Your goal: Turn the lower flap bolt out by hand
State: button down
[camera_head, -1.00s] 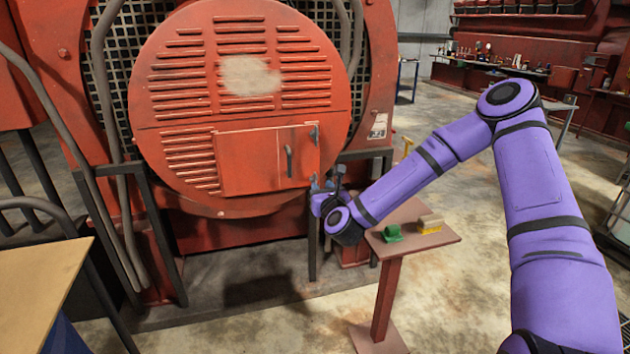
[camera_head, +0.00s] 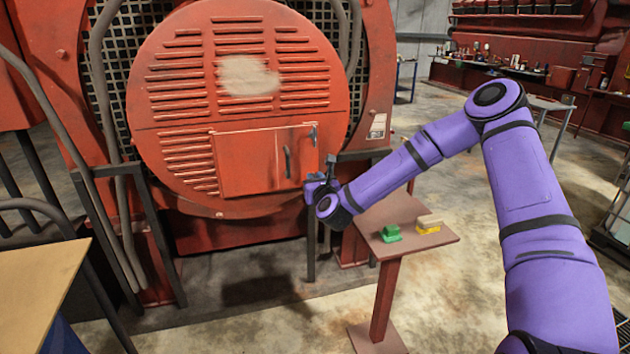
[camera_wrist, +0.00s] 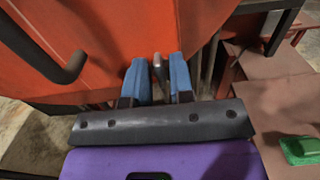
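The red flap (camera_head: 245,165) is shut on the round red louvred cover, with a dark curved handle (camera_head: 287,163) near its right edge. The upper flap bolt (camera_head: 314,134) shows at the flap's top right corner. The lower flap bolt (camera_wrist: 158,68) shows in the wrist view as a grey pin between the two blue fingers of my gripper (camera_wrist: 160,82). The fingers are apart, with a gap visible beside the pin. In the head view my gripper (camera_head: 317,186) is at the flap's lower right corner and hides the lower bolt.
A small red-brown stand (camera_head: 366,222) is below and right of my gripper. A green item (camera_head: 390,233) and a yellow-and-beige brush-like block (camera_head: 428,225) lie on it. A dark frame bar (camera_head: 364,155) is close on the right. A wooden tabletop (camera_head: 38,285) is at lower left.

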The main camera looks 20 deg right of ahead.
jog(key=shift+n, duration=0.3)
jog(key=shift+f+n, duration=0.45)
jog(key=shift+n, duration=5.45)
jog(key=shift+f+n, duration=0.5)
jog(key=shift+n, duration=5.4)
jog(key=shift+f+n, duration=0.45)
jog(key=shift+n, duration=5.45)
